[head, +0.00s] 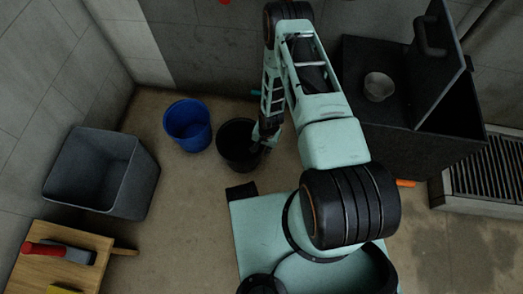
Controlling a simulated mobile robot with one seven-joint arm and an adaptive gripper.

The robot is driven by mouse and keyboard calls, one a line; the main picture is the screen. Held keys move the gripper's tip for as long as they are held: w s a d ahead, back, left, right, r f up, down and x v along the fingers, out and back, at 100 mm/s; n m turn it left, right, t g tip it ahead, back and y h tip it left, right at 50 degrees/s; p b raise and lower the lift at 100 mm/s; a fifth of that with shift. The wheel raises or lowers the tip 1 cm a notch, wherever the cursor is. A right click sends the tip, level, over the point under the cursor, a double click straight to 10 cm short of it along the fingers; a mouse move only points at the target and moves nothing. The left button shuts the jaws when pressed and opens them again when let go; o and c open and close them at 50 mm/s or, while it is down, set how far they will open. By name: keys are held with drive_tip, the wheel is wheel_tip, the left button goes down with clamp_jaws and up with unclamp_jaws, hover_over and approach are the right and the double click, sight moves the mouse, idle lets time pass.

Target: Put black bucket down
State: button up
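The black bucket (236,140) is at the upper middle of the head view, just right of the blue bucket. It looks upright, with its dark opening facing up. My gripper (262,142) is at the bucket's right rim, and my arm reaches down to it from above. The fingers are dark against the dark bucket, so I cannot see whether they are closed on the rim. I also cannot tell whether the bucket's base touches the floor.
A blue bucket (188,126) stands close left. A grey open bin (101,174) is at the left, above a wooden table (84,262) with a red-handled tool (58,252). A dark cabinet (430,140) with a raised lid and a grey cup (378,87) is at right. Floor below the buckets is clear.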

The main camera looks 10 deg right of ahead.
wheel_tip(320, 180, up, 9)
drive_tip(key=p, duration=0.2)
drive_tip(key=shift+s+d+p, duration=0.25)
drive_tip(key=shift+d+p, duration=0.05)
drive_tip(key=shift+d, duration=0.1)
drive_tip(key=shift+w, duration=0.1)
